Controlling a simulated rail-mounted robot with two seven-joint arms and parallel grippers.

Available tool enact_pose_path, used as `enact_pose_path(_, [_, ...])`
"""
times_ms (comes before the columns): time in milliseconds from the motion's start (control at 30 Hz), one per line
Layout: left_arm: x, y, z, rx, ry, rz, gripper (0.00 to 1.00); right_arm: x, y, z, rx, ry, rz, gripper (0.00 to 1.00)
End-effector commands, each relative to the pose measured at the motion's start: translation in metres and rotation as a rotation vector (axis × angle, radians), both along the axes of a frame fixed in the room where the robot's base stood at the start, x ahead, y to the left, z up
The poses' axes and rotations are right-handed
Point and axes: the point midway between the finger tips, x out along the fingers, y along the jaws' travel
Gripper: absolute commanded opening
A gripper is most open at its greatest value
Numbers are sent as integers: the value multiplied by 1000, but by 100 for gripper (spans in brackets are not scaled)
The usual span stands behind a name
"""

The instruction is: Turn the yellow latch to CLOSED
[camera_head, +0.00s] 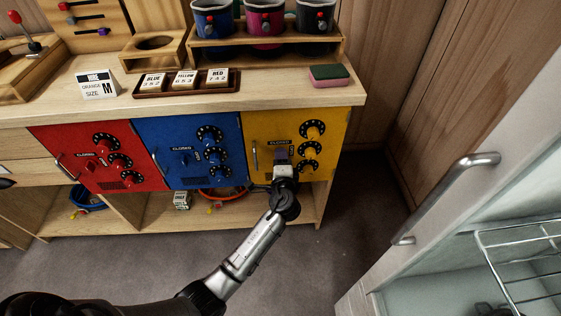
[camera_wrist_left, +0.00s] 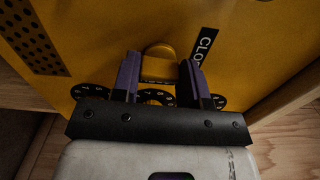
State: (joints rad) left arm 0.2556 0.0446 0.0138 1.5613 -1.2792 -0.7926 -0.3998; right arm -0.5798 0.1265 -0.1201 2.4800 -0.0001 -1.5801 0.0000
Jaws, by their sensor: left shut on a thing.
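The yellow locker door (camera_head: 262,131) is the rightmost of three coloured doors under the counter. My left gripper (camera_head: 282,154) is at this door, in front of the latch, just below the CLOSED label (camera_head: 280,141). In the left wrist view the yellow latch (camera_wrist_left: 160,62) sits between the two purple fingers of my left gripper (camera_wrist_left: 160,78), which are shut on it. The label also shows there, partly cut off, to the right of the latch (camera_wrist_left: 203,46). The gripper hides most of the latch in the head view. My right gripper is not in view.
Black-ringed yellow dials (camera_head: 312,130) sit right of the latch, and a handle (camera_head: 255,156) at its left. Red (camera_head: 75,140) and blue (camera_head: 170,140) doors are to the left. A fridge-like white door with a metal handle (camera_head: 450,195) stands at the right.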

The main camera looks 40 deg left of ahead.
Motion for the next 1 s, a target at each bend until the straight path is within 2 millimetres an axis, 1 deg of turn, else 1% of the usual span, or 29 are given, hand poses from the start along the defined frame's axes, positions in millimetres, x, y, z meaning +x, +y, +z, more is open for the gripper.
enact_pose_path(200, [0,0,0,-38,-37,0,17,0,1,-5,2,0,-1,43])
enact_pose_path(700, [0,0,0,-49,-47,0,17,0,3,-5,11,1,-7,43])
enact_pose_path(733, [0,0,0,-49,-47,0,41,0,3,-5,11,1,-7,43])
enact_pose_path(1000, [0,0,0,-47,-46,0,66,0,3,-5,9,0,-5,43])
